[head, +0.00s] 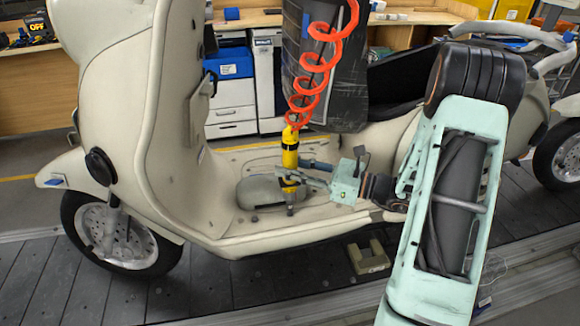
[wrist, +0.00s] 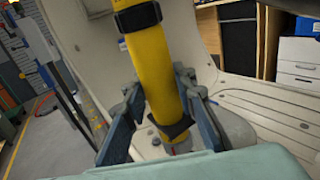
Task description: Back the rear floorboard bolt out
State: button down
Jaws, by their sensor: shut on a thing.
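A yellow power driver (head: 290,155) hangs upright on an orange coiled hose (head: 312,70) over the cream scooter's floorboard (head: 318,213). My gripper (head: 290,180) is shut around the driver's lower body from the right. In the wrist view the yellow driver (wrist: 155,75) stands between the two blue-grey fingers (wrist: 163,112), slightly tilted in the picture. The driver's dark lower end points down close to the floorboard; I cannot tell whether it touches a bolt. A small dark bolt-like spot (head: 254,218) shows on the floorboard to its left. I cannot make out the rear bolt itself.
A grey-beige rounded lump (head: 262,191) sits on the floorboard right beside the driver. The front leg shield (head: 160,120) rises on the left and the black seat (head: 400,78) is at the right. A beige block (head: 368,258) lies on the slat conveyor (head: 230,285).

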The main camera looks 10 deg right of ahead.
jog(key=shift+f+b, duration=0.55)
jog(key=shift+f, duration=0.45)
dwell(1.6)
jog(key=shift+s+r+p, duration=0.2)
jog(key=shift+r+p, duration=0.15)
jog(key=shift+p, duration=0.2)
dwell(0.6)
jog(key=shift+r, duration=0.15)
jog(key=shift+w+r+p, duration=0.15)
jog(key=shift+r+p, duration=0.25)
jog(key=shift+p, duration=0.1)
jog(key=shift+w+r, duration=0.1)
jog(key=shift+r, duration=0.15)
dwell(0.7)
